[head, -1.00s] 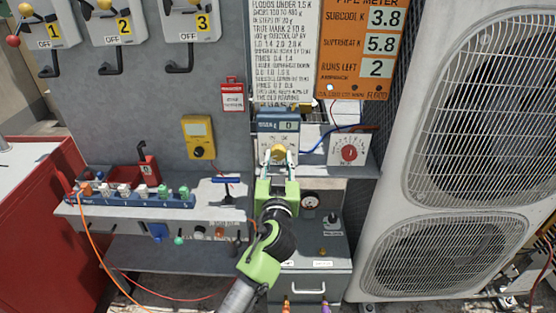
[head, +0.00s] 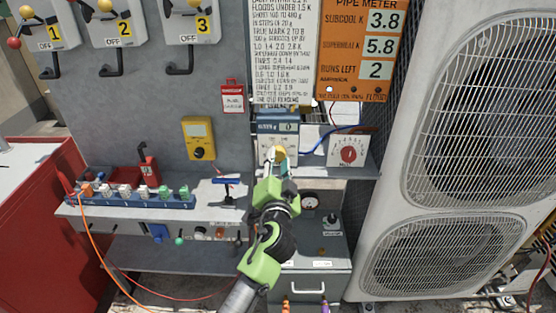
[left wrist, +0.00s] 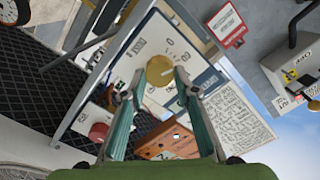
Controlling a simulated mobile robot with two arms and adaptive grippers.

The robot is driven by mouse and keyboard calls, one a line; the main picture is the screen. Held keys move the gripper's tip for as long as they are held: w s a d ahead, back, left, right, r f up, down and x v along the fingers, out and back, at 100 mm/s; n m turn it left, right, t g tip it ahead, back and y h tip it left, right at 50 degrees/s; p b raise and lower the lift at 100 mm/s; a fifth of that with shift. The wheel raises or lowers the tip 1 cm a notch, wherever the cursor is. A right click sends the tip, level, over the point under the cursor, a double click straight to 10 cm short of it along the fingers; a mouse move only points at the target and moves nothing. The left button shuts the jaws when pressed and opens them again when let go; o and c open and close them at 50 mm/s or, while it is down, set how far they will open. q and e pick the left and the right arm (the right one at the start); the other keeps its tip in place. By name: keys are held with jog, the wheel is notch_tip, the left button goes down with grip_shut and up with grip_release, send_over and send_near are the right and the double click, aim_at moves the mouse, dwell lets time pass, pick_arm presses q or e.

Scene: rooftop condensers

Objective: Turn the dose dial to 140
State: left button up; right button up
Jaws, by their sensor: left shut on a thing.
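The dose dial is a brass-yellow round knob (head: 279,152) on the front of a pale box (head: 265,140) with a blue top, whose small display (head: 288,127) reads 0. In the left wrist view the knob (left wrist: 160,70) sits between the tips of my two teal fingers. My left gripper (head: 281,160) is shut on the knob, and its arm comes up from below. It hides the lower part of the box in the head view. Scale markings around the knob are too small to read. My right gripper is not in view.
A white box with a red dial (head: 348,152) stands to the right on the same shelf. A yellow meter (head: 198,138) hangs at left, above a blue rack (head: 130,198) of several fittings. The orange pipe meter board (head: 358,50) is above; a big condenser (head: 460,150) fills the right.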

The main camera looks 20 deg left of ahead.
pick_arm(q)
jog(key=m+p, duration=0.1)
jog(key=m, duration=0.2)
jog(key=m+p, duration=0.1)
jog(key=m, duration=0.2)
jog(key=shift+r+m, duration=0.2)
jog(key=shift+m, duration=0.1)
jog(key=m+p, duration=0.1)
jog(key=m, duration=0.2)
jog(key=shift+p, duration=0.35)
jog(key=shift+m+p, duration=0.55)
jog(key=shift+m, duration=0.95)
jog(key=o, duration=0.9)
jog(key=shift+o, duration=1)
jog(key=shift+w+f, duration=0.1)
jog(key=shift+f, duration=0.15)
jog(key=v, duration=1.2)
